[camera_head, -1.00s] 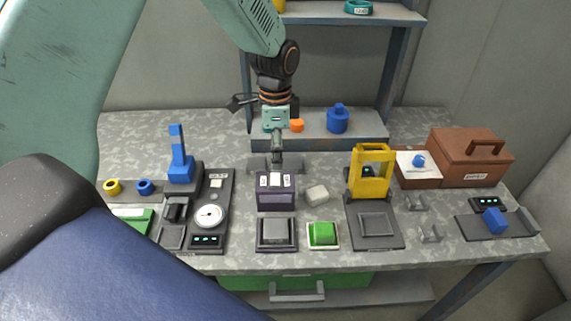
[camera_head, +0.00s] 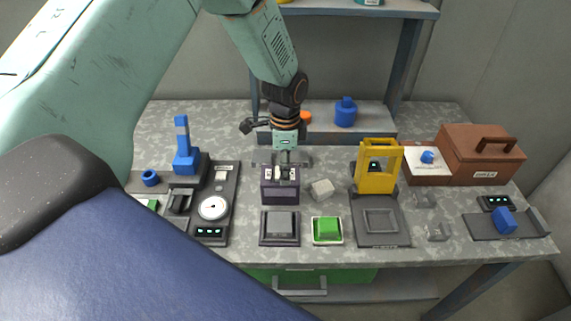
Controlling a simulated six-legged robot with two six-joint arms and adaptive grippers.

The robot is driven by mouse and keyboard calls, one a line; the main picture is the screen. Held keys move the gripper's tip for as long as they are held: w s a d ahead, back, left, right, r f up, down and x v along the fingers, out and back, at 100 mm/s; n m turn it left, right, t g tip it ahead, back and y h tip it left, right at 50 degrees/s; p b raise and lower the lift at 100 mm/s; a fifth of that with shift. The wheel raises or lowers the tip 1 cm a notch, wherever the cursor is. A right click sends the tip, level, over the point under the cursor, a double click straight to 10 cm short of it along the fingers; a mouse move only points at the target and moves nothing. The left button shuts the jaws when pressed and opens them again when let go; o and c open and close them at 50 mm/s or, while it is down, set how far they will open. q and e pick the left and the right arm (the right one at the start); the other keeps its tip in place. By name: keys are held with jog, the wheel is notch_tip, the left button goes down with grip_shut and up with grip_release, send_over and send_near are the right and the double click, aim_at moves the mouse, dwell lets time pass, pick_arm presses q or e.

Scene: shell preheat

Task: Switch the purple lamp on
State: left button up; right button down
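The likely purple lamp is a dark purple box (camera_head: 280,192) with pale labels and a small dark part on top, standing at the middle of the table. No lit glow shows on it. My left gripper (camera_head: 285,171) points down over the box's top, at its rear part. Its fingers look together in one narrow tip, with nothing seen between them. I cannot tell whether the tip touches the box. The gripper hides part of the top. My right gripper is not in view.
A grey block (camera_head: 320,189) sits close right of the box. A dark square pad (camera_head: 280,228) and a green button (camera_head: 327,230) lie in front. A gauge panel (camera_head: 213,208) is at left, a yellow frame (camera_head: 379,168) at right. A shelf (camera_head: 322,136) stands behind.

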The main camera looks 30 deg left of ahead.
pick_arm(q)
jog(key=shift+s+a, duration=0.2)
jog(key=c, duration=0.4)
jog(key=shift+w+d, duration=0.1)
jog(key=shift+w, duration=0.05)
jog(key=c, duration=0.5)
jog(key=shift+c, duration=1.2)
jog(key=shift+h, duration=0.4)
jog(key=shift+a+t+h+b, duration=0.25)
jog(key=shift+t+h+b, duration=0.25)
jog(key=shift+b, duration=0.2)
jog(key=shift+s+r, duration=0.1)
jog(key=shift+s, duration=0.1)
jog(key=o, duration=1.1)
jog(key=shift+o, duration=0.2)
